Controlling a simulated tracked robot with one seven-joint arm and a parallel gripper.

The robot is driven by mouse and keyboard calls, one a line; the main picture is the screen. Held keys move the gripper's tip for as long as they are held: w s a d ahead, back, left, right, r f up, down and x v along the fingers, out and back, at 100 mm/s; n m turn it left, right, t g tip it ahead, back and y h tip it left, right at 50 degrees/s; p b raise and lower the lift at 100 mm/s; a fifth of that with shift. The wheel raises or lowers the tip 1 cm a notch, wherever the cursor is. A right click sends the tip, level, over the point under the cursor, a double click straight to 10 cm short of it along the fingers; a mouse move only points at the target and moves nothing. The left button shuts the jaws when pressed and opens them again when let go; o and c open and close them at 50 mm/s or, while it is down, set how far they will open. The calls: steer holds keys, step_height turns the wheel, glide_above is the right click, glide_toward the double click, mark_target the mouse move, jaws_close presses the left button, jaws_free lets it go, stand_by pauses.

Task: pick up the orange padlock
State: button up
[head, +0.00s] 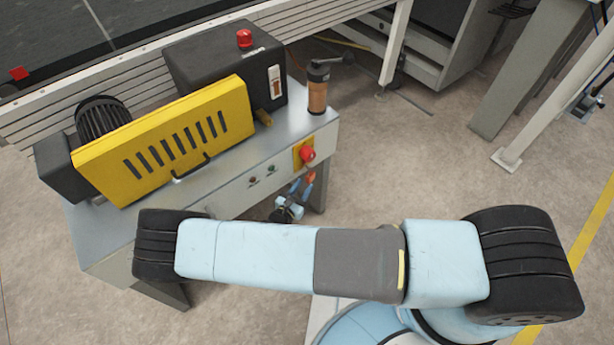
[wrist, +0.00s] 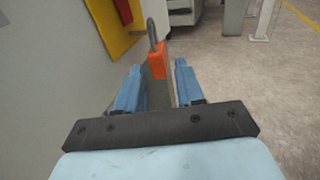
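The orange padlock (wrist: 157,65) hangs with its grey shackle (wrist: 151,32) upward, beside the yellow panel (wrist: 112,18) in the wrist view. My gripper (wrist: 157,78) is open, with one blue finger on each side of the line to the padlock. The padlock body shows between and just beyond the fingertips; I cannot tell whether it is between them in depth. In the head view the padlock (head: 311,177) is a small orange patch below the red switch (head: 307,154), close to my gripper (head: 301,190). My arm hides part of the machine front.
The metal machine table (head: 220,192) carries a yellow slotted guard (head: 168,143), a black box (head: 222,66) and an orange-brown cylinder with a crank (head: 317,92). The table front runs close along my gripper's left in the wrist view. Open floor (wrist: 265,85) lies to its right.

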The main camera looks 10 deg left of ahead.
mark_target(308, 180)
steer(key=x, duration=0.4)
steer(key=shift+w+r, duration=0.1)
steer(key=shift+w, duration=0.35)
steer(key=shift+c, duration=0.5)
jaws_close()
